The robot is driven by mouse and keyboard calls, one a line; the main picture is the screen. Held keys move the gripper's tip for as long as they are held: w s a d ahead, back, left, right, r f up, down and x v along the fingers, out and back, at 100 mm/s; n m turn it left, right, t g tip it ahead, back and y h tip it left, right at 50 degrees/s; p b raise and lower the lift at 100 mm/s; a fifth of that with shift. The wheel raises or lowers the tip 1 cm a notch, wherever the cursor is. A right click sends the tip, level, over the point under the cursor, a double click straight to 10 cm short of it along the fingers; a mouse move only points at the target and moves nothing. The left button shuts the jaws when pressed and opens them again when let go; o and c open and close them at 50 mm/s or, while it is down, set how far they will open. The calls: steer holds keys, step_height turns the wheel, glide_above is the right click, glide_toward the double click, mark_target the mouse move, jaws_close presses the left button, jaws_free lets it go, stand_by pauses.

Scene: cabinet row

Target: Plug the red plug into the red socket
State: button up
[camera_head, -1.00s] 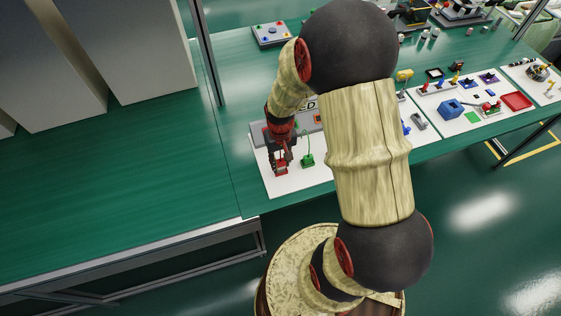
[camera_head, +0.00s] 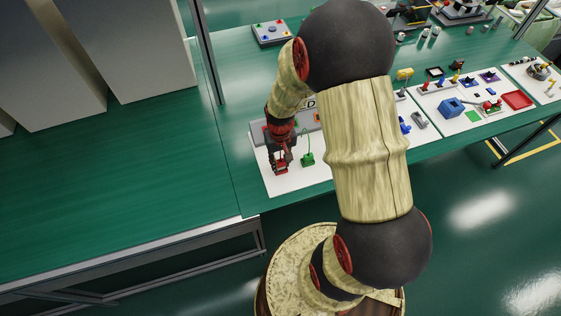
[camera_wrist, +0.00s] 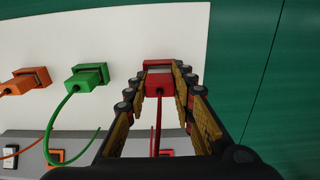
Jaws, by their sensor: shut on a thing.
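The red plug (camera_wrist: 158,84) is between the fingers of my gripper (camera_wrist: 160,78) in the wrist view, with its red cord trailing down toward the grey panel. In the head view my gripper (camera_head: 280,168) is low over the white board at the table's front left, shut on the red plug (camera_head: 281,171). A red block with a pale face lies directly beyond the plug in the wrist view; I cannot tell whether it is a holder or part of the plug. The red socket (camera_wrist: 166,153) shows only as a red edge on the grey panel, mostly hidden by the cord and gripper.
A green plug (camera_wrist: 87,78) and an orange plug (camera_wrist: 24,82) stand left of my gripper on the white board (camera_wrist: 160,27). Their cords run to the grey panel (camera_wrist: 90,145), which has an orange-framed socket (camera_wrist: 56,157). Bare green table (camera_head: 130,165) lies left.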

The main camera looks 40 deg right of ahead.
mark_target(281, 160)
steer(key=shift+f, duration=0.45)
steer(key=o, duration=0.9)
steer(key=shift+o, duration=0.8)
steer(key=shift+r, duration=0.15)
step_height(281, 160, up, 12)
steer(key=shift+f, duration=0.1)
